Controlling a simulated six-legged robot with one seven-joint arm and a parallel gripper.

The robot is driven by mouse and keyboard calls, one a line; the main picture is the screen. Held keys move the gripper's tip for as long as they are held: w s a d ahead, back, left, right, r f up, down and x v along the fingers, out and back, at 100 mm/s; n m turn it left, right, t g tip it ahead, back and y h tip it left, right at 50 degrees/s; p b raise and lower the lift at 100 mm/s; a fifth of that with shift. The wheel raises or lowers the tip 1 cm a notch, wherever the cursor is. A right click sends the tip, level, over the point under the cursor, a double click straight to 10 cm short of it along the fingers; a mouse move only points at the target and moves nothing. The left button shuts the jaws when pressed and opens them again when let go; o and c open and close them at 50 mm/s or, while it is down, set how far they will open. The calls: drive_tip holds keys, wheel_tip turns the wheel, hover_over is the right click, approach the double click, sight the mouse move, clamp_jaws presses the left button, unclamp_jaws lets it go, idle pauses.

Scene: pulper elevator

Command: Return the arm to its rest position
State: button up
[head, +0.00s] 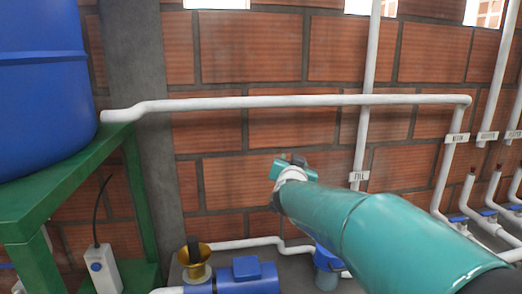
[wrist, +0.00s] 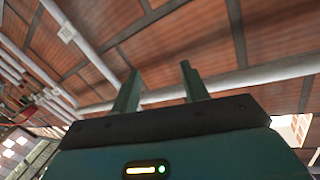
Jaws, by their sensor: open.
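My teal arm reaches from the lower right of the head view toward the brick wall. My gripper (head: 292,162) is at its far end, small and seen mostly from behind. In the wrist view my gripper (wrist: 158,85) shows two green fingers standing apart, with nothing between them. It is open and empty. Brick wall and white pipes lie beyond the fingers. I cannot tell the exact distance from the fingers to the wall.
A blue tank (head: 40,85) stands on a green stand (head: 75,180) at left. A white pipe (head: 290,101) crosses the brick wall (head: 250,50). A blue pump (head: 247,275) and a brass funnel (head: 195,262) sit low in the middle. Labelled pipes with blue valves (head: 488,212) stand at right.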

drive_tip(key=s+d+f+n+g, duration=0.1)
drive_tip(key=s+f, duration=0.4)
drive_tip(key=s, duration=0.8)
drive_tip(key=s+d+f+n+g+y, duration=0.1)
drive_tip(key=s+f+g, duration=0.4)
drive_tip(key=s, duration=0.8)
drive_tip(key=s+d+f+n+g+y, duration=0.1)
drive_tip(key=s+d+f+g, duration=0.4)
drive_tip(key=s, duration=0.7)
drive_tip(key=shift+s+n, duration=0.4)
drive_tip(key=shift+n, duration=0.5)
drive_tip(key=shift+a, duration=0.1)
